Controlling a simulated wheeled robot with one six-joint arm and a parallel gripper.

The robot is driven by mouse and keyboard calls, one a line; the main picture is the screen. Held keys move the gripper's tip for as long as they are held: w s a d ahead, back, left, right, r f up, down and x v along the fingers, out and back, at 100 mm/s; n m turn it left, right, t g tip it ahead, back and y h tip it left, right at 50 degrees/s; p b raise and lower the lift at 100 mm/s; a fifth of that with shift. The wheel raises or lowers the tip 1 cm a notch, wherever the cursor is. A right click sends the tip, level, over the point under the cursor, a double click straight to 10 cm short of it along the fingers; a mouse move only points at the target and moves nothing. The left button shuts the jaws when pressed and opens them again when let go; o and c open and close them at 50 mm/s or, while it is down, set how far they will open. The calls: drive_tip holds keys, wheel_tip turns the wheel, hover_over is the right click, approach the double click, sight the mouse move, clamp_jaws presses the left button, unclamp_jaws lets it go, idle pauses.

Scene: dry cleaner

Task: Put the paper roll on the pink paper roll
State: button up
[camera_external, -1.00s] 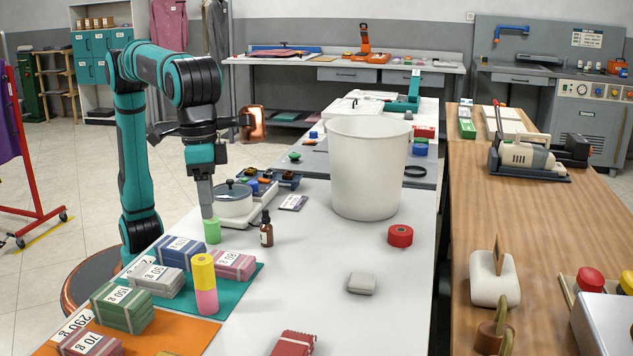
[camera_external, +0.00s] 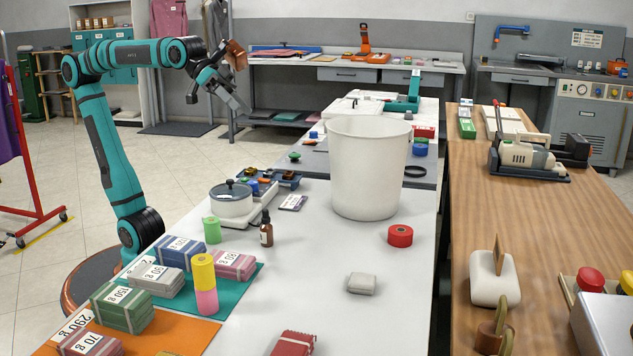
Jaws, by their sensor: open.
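A pink paper roll (camera_external: 207,302) stands upright on the teal mat near the front left of the white table. A yellow roll (camera_external: 203,272) stands on top of it. A green roll (camera_external: 212,230) stands alone on the table, behind the mat and in front of the white pot. A red roll (camera_external: 400,236) lies on the table at the right. My gripper (camera_external: 241,104) is raised high above the table's far left side, apart from all rolls, and holds nothing that I can see. Its fingers are small in the picture.
Labelled bundles (camera_external: 178,252) lie beside the stacked rolls on the mat. A brown dropper bottle (camera_external: 266,229) and a lidded white pot (camera_external: 232,199) stand near the green roll. A large white bin (camera_external: 368,168) stands farther back. The table's front middle is mostly clear.

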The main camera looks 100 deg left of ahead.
drive_tip(key=s+a+f+m+t+y, duration=0.1)
drive_tip(key=s+a+m+t+y, duration=0.1)
drive_tip(key=s+a+t, duration=0.5)
drive_tip(key=s+a+y, duration=0.1)
drive_tip(key=s+a, duration=0.5)
drive_tip(key=s, duration=0.3)
drive_tip(key=shift+a+f, duration=0.25)
drive_tip(key=shift+a, duration=0.05)
